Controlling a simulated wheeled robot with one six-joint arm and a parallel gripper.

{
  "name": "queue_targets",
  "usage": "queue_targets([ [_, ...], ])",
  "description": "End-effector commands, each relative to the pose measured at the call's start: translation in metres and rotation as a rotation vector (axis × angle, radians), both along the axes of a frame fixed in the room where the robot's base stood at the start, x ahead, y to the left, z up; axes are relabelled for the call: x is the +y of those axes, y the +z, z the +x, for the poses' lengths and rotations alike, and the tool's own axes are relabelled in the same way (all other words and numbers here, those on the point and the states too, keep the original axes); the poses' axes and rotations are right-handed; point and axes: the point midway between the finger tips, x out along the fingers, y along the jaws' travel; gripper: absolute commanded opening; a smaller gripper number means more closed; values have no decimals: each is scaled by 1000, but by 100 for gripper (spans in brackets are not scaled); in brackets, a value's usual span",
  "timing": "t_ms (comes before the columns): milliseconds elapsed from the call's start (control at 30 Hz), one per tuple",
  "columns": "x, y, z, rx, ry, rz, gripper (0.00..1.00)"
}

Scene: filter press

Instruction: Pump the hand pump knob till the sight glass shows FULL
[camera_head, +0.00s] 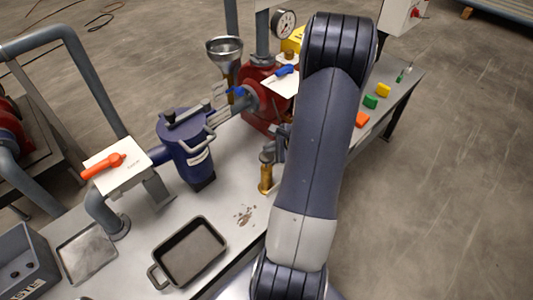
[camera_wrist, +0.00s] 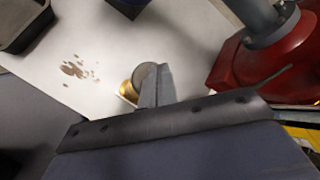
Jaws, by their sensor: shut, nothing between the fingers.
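The hand pump has a brass body (camera_head: 265,180) and stands at the bench's front edge in the head view, partly behind my arm. In the wrist view its brass (camera_wrist: 128,92) shows below a round grey knob (camera_wrist: 142,76). My gripper (camera_wrist: 160,72) is shut and empty, with its fingers right beside the knob and partly covering it. I cannot tell whether they touch it. In the head view my gripper (camera_head: 277,145) is mostly hidden by my arm, close to the pump's top. I cannot make out the sight glass or its reading.
A black pan (camera_head: 190,252) and a dark spill (camera_head: 245,215) lie left of the pump. A blue strainer (camera_head: 188,148), a red pump housing (camera_head: 262,98) and a funnel (camera_head: 225,50) stand behind. An orange-handled valve (camera_head: 107,165) is at left. Coloured blocks (camera_head: 370,101) lie at right.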

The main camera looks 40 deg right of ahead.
Motion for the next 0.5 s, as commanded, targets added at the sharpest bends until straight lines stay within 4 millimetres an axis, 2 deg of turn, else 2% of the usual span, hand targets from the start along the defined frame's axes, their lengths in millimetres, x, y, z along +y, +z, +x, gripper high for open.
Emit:
queue_targets([
  [300,0,1,0,0,0,0,0],
  [500,0,17,0,-1,1,-2,0],
])
